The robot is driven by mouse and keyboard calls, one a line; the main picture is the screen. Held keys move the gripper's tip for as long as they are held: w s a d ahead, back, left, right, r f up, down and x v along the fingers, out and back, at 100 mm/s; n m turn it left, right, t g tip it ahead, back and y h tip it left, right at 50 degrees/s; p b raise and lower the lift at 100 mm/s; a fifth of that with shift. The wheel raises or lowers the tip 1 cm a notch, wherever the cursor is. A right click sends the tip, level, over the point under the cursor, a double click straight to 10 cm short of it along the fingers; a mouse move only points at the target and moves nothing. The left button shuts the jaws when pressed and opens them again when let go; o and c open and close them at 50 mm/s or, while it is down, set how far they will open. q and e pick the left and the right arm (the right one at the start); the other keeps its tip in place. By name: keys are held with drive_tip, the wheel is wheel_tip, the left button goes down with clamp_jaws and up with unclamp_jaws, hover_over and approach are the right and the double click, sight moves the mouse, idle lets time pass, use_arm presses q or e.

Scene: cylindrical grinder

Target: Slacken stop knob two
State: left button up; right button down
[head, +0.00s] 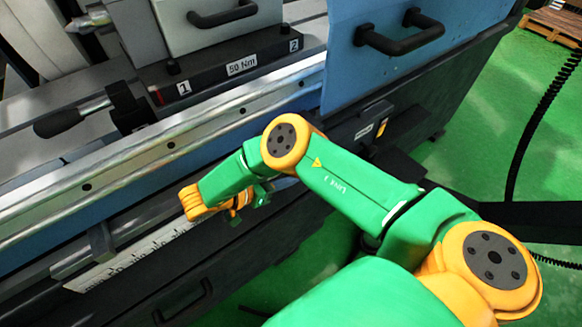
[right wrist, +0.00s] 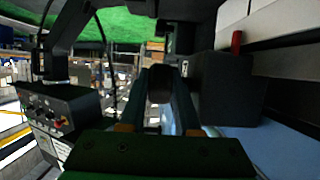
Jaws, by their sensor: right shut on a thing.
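My right gripper (head: 262,191) is low against the front of the grinder in the head view, largely hidden by my own green and orange arm. In the right wrist view its two fingers (right wrist: 161,100) are shut on a dark rounded knob (right wrist: 159,83), one finger on each side. No number shows on this knob, so I cannot tell from its marking which one it is. In the head view a dark block (head: 222,75) carries labels 1 and 2 and "50 Nm", with a small black knob (head: 285,30) by label 2. My left gripper is not in view.
A long pale rail (head: 165,145) runs across the machine, with a scale (head: 130,260) below it. A black-handled lever (head: 60,122) sticks out at left. A blue door (head: 410,45) with a black handle is above my arm.

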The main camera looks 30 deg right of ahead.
drive_tip(key=c, duration=0.9)
unclamp_jaws()
drive_tip(key=shift+a, duration=0.1)
drive_tip(key=b+v, duration=0.1)
drive_tip(key=v, duration=0.6)
